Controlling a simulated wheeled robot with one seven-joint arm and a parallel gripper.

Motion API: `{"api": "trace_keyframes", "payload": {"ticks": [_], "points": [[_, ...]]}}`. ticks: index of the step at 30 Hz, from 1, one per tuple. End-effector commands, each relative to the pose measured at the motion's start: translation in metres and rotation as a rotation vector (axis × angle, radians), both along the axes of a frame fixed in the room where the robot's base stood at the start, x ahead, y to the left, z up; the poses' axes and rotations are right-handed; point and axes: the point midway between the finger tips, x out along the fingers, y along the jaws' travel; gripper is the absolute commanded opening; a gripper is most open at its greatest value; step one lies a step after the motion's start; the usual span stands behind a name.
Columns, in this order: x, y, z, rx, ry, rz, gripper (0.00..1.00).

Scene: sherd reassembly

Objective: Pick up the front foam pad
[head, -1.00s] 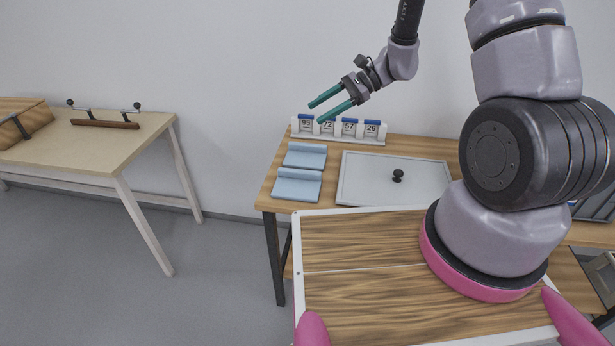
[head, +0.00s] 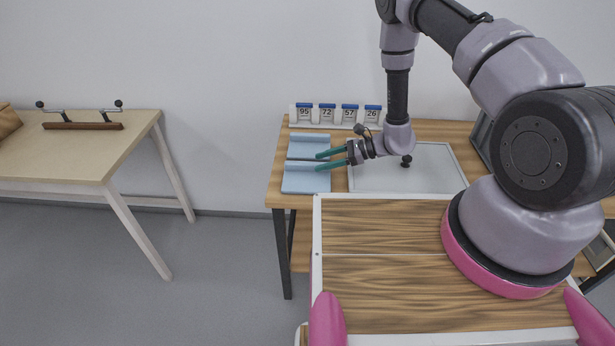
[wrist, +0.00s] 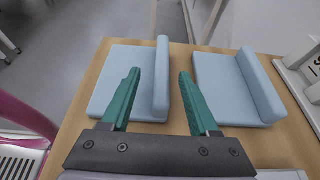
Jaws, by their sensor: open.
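The front foam pad (head: 305,181) is light blue, with a flat base and a raised strip along its back edge. It lies at the left end of the wooden table, and is the left pad (wrist: 107,84) in the wrist view. The matching back pad (head: 309,142) lies behind it, on the right in the wrist view (wrist: 225,88). My gripper (head: 319,161) is open and empty, its green fingers pointing left over the pads. In the wrist view, the front pad's raised strip appears between the fingertips (wrist: 158,74). The fingers partly hide the pads; their exact height is unclear.
A white rack (head: 337,124) with blue-topped numbered holders stands behind the pads. Another table (head: 70,160) stands at the left, across open floor.

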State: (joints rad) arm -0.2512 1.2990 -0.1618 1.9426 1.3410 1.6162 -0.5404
Motion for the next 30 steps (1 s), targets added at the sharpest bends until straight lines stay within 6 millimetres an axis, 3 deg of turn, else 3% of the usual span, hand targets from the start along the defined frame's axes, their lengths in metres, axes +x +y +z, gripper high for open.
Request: {"api": "trace_keyframes", "payload": {"ticks": [12, 21, 23, 26, 30], "points": [[0.005, 0.047, -0.017, -0.001, 0.0, 0.002, 0.61], [0.006, 0.051, -0.019, 0.0, 0.0, 0.001, 0.61], [0.006, 0.051, -0.019, 0.0, 0.0, 0.001, 0.42], [0.006, 0.051, -0.019, 0.0, 0.0, 0.001, 0.04], [0.006, 0.051, -0.019, 0.0, 0.0, 0.001, 0.0]]}}
